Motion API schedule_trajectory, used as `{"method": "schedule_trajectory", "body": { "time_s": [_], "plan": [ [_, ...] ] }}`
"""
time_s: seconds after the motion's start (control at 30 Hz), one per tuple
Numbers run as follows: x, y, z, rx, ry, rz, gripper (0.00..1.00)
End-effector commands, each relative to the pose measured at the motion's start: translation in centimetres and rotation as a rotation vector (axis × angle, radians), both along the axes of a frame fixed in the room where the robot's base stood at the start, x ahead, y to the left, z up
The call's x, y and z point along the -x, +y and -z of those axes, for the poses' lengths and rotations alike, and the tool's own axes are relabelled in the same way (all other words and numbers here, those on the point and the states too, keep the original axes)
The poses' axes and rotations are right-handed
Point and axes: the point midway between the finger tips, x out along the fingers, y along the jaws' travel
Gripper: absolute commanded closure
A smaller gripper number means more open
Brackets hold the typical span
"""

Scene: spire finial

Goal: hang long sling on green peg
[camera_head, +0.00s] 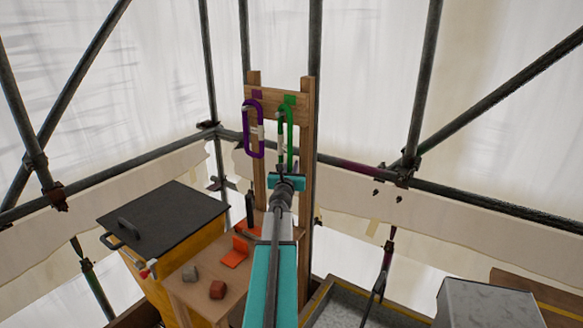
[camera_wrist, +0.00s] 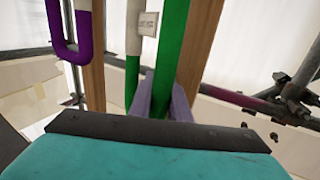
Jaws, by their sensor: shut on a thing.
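The green sling (camera_head: 290,135), a long narrow loop with a pale section and a tag, is upright against the wooden rack; it looks longer than the purple one. My gripper (camera_head: 284,172) is shut on its lower part. In the wrist view my fingers (camera_wrist: 168,105) pinch its right strand, and its other strand runs down beside them. The top of the loop is at the green mark (camera_head: 290,99) on the rack's board. The green peg is largely hidden there, so I cannot tell if the loop is around it. The purple sling (camera_head: 247,140) hangs to the left, below a purple mark.
The rack's right post (camera_head: 304,200) stands close beside my gripper. Below left are a yellow bin with a dark lid (camera_head: 160,222) and a wooden bench with a reddish block (camera_head: 217,290) and an orange bracket (camera_head: 235,252). A grey tray (camera_head: 345,305) lies lower right.

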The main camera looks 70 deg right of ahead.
Motion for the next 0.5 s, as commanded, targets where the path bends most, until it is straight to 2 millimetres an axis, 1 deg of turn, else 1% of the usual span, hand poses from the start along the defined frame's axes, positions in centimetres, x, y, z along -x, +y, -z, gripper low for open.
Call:
{"method": "schedule_trajectory", "body": {
  "time_s": [0.03,0.07,0.13,0.2,0.5],
  "plan": [
    [0.00,0.00,-0.03,0.000,0.000,0.000,1.00],
    [0.00,0.00,-0.03,0.000,0.000,0.000,0.82],
    [0.00,0.01,-0.03,0.000,0.000,0.000,0.70],
    [0.05,-0.01,-0.03,0.001,0.000,0.002,0.62],
    [0.44,-0.09,-0.01,0.001,0.000,0.010,0.62]
  ]
}}
